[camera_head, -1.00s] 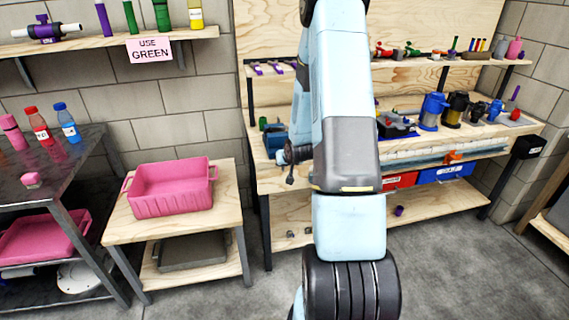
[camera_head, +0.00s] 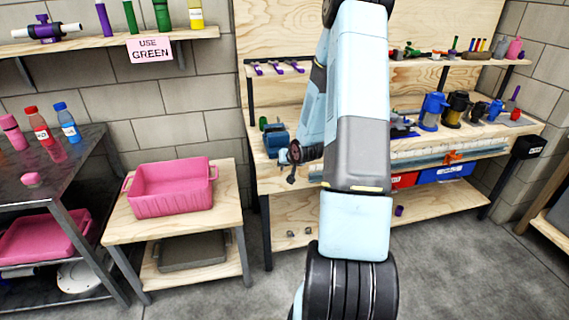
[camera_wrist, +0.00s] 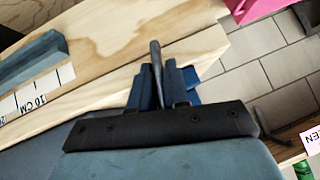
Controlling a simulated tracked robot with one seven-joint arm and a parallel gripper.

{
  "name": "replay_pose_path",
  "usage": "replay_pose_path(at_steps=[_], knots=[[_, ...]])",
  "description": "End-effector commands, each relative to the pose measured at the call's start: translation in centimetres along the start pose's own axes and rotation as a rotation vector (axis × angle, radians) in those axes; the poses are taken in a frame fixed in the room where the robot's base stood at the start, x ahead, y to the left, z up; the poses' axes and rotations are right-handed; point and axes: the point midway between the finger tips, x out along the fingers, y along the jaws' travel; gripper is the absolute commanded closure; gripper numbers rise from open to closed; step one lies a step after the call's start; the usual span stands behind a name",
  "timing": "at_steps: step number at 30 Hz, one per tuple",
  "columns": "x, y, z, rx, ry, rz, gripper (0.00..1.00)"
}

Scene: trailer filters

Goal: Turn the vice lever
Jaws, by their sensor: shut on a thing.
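The blue vice (camera_head: 278,140) stands at the left end of the wooden workbench in the head view. In the wrist view the grey rod of the vice lever (camera_wrist: 155,62) sticks up between the two dark blue fingers of my gripper (camera_wrist: 160,86). The fingers are shut on the rod. A bit of blue (camera_wrist: 190,76) shows behind the fingers; I cannot tell what it belongs to. In the head view my gripper is at the front of the vice, small and dark, and the lever is hard to make out there.
The workbench (camera_head: 262,172) holds a long ruler strip (camera_head: 440,150) along its front and several pumps at the right. My arm hides part of the bench. A pink crate (camera_head: 172,200) stands on a low table to the left. Floor between them is clear.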

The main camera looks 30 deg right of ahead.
Motion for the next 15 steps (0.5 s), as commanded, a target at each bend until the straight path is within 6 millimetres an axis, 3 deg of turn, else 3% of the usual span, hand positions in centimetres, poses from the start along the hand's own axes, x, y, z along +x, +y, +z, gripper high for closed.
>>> replay_pose_path(at_steps=[7, 15], knots=[[0.02, 0.01, 0.14, 0.001, -0.003, 0.000, 0.64], [-0.11, 0.03, 0.03, 0.000, -0.001, 0.001, 0.64]])
